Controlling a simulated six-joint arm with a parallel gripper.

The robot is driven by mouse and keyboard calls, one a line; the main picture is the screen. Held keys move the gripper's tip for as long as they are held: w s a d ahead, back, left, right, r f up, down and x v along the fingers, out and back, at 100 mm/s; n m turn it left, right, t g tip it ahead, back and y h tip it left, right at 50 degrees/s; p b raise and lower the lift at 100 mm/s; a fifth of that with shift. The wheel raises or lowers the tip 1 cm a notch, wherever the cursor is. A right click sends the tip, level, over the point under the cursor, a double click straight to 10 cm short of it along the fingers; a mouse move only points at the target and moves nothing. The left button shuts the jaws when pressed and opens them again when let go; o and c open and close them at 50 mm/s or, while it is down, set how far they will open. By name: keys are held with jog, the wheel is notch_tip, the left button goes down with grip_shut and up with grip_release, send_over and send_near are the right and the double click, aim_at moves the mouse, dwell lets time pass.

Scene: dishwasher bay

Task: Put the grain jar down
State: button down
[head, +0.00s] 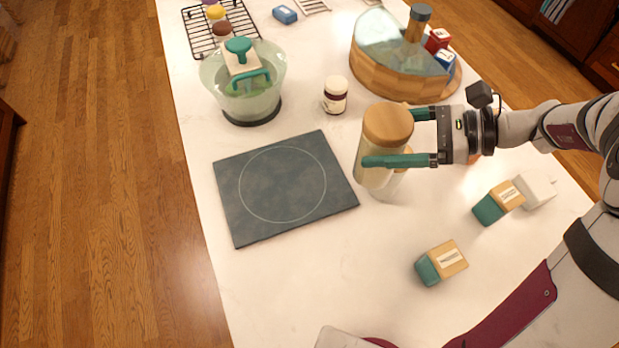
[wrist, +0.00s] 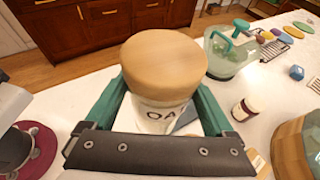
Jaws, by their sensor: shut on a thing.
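The grain jar (head: 376,170) is a clear jar with a round wooden lid and pale contents. In the wrist view the jar (wrist: 155,115) shows a label with the letters "OA", partly hidden by the gripper's dark bar. My gripper (head: 388,138) is shut on the jar just below its lid, with one green finger on each side. The jar is upright, right of the dark square mat (head: 225,225) with a thin circle on it. I cannot tell whether its base touches the white counter. The mat's top is bare.
A wooden-rimmed container (head: 368,78) is at the back right.

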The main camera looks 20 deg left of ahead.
aim_at(361, 138)
jog(key=a, duration=0.1)
jog(key=s+a+n+g, duration=0.1)
jog(key=a, duration=0.1)
jog(key=s+a+f, duration=0.3)
jog(key=a+f, duration=0.8)
jog(key=f, duration=0.5)
jog(key=shift+a+g, duration=0.3)
jog(key=shift+a, duration=0.1)
jog(key=shift+f, duration=0.1)
grip_release()
